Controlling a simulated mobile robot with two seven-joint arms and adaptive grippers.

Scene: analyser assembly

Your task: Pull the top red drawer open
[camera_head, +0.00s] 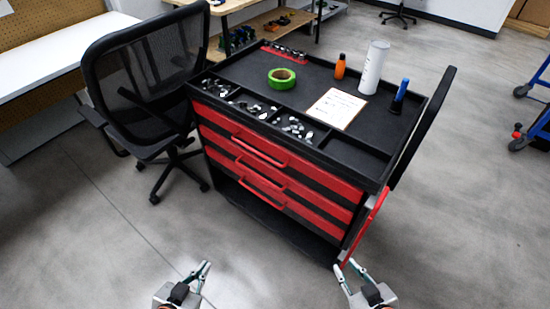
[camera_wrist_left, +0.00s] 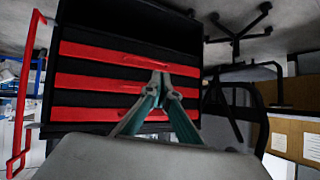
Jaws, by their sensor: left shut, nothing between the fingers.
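The black cart has red drawer fronts. The top red drawer (camera_head: 222,121) sits just under the tray top, with a red bar handle (camera_head: 260,153), and looks closed. My left gripper (camera_head: 206,265) is shut and empty, low in the head view, in front of the cart and apart from it. In the left wrist view, where the cart appears upside down, its closed fingertips (camera_wrist_left: 161,75) overlap the red fronts and hide part of the lowest band, the top drawer (camera_wrist_left: 75,113). My right gripper (camera_head: 345,264) is at lower right, apart from the cart; its opening is unclear.
Two more red drawers with handles lie below. The cart top holds green tape (camera_head: 282,79), an orange bottle (camera_head: 340,66), a white cylinder (camera_head: 373,67), a paper sheet (camera_head: 337,108) and small parts. A black chair (camera_head: 150,90) stands close at left. The floor before the cart is clear.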

